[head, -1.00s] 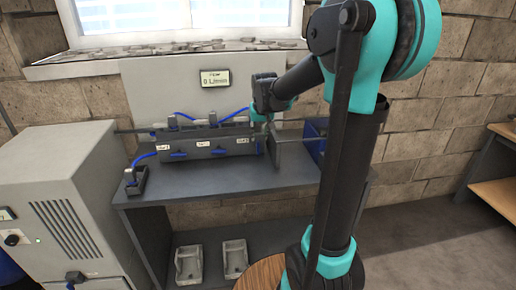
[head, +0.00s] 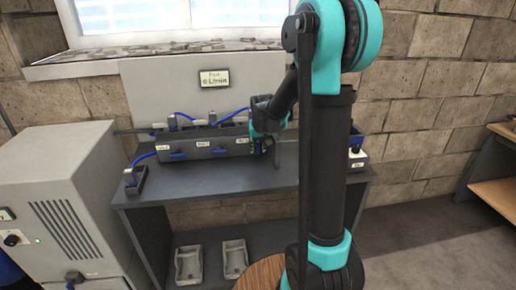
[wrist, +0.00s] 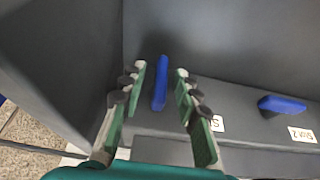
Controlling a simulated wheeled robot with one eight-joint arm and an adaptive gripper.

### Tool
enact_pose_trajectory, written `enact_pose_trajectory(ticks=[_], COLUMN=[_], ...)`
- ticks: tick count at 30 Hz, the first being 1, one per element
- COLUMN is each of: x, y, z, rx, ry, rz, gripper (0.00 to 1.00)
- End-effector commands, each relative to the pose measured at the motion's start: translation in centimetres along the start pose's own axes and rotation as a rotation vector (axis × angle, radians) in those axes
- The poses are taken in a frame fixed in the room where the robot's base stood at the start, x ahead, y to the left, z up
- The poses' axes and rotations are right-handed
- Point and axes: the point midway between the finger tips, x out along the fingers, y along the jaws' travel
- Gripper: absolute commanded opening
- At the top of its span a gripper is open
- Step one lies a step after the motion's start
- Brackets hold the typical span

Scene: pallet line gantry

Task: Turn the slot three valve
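In the wrist view my gripper (wrist: 160,85) is open. An upright blue valve handle (wrist: 160,83) stands between its fingertips, with a gap on each side. The label beside this handle (wrist: 217,123) is partly hidden behind a finger. A second blue handle (wrist: 282,104), lying crosswise, has the "Slot 2" label near it. In the head view my gripper (head: 262,142) is at the right end of the dark valve block (head: 206,158), by the third slot. The handle there is largely hidden by the gripper. The left (head: 178,155) and middle (head: 218,151) blue handles are visible.
A grey backboard carries a small flow display (head: 214,79) that appears to read 0 L/min. A dark upright plate (head: 287,160) stands right of the block. A grey cabinet (head: 60,190) is at left.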

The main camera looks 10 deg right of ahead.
Motion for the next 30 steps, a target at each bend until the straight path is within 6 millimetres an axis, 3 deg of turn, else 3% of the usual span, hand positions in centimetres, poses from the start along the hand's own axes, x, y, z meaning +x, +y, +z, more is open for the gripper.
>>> enact_pose_trajectory(ticks=[1, 7, 20, 30], x=[-0.01, -0.02, -0.03, 0.03], y=[0.0, 0.0, 0.12, 0.46], z=[0.0, -0.01, -0.01, -0.09], rx=[0.0, 0.0, 0.016, 0.103], ry=[0.0, 0.0, 0.0, 0.002], rz=[0.0, 0.0, -0.033, -0.233], gripper=[0.23, 0.0, 0.0, 0.0])
